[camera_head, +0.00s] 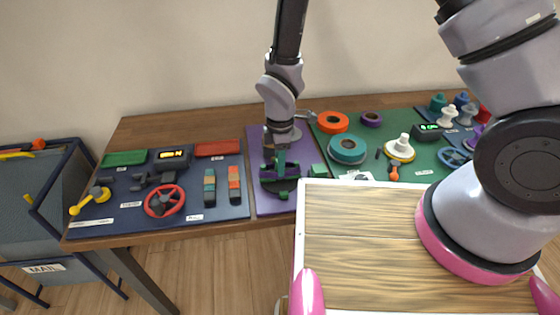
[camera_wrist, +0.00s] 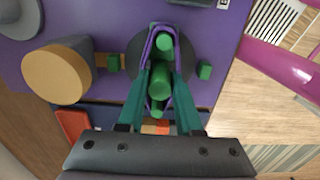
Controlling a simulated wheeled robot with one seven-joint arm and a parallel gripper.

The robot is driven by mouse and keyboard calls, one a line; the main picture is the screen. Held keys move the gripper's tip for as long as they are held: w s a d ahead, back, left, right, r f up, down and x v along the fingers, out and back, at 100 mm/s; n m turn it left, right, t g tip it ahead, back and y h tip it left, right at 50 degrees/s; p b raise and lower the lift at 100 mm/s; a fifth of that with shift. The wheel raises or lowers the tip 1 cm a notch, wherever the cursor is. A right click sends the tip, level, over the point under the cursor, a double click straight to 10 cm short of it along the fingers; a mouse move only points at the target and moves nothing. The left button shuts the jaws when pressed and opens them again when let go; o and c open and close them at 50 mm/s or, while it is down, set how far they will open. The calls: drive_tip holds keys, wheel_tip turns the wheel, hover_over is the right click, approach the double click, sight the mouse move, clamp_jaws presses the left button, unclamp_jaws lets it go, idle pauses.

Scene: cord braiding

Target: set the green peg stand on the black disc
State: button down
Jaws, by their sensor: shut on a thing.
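The green peg stand (camera_head: 283,193) is over the purple mat (camera_head: 260,203) in the head view, below my gripper (camera_head: 280,158). In the wrist view my gripper (camera_wrist: 160,62) is shut on the green peg stand (camera_wrist: 160,82), with its teal fingers on either side of the central peg. I cannot tell whether the stand touches the disc.
A tan-topped grey cylinder (camera_wrist: 58,76) stands close to the left of my gripper in the wrist view. A blue mat (camera_head: 130,208) with a red wheel (camera_head: 164,201) lies left. A green mat (camera_head: 424,163) with a teal ring (camera_head: 347,149) and an orange ring (camera_head: 333,122) lies right.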

drive_tip(key=shift+f, duration=0.2)
drive_tip(key=shift+f, duration=0.25)
drive_tip(key=c, duration=0.5)
unclamp_jaws()
drive_tip(key=shift+r, duration=4.05)
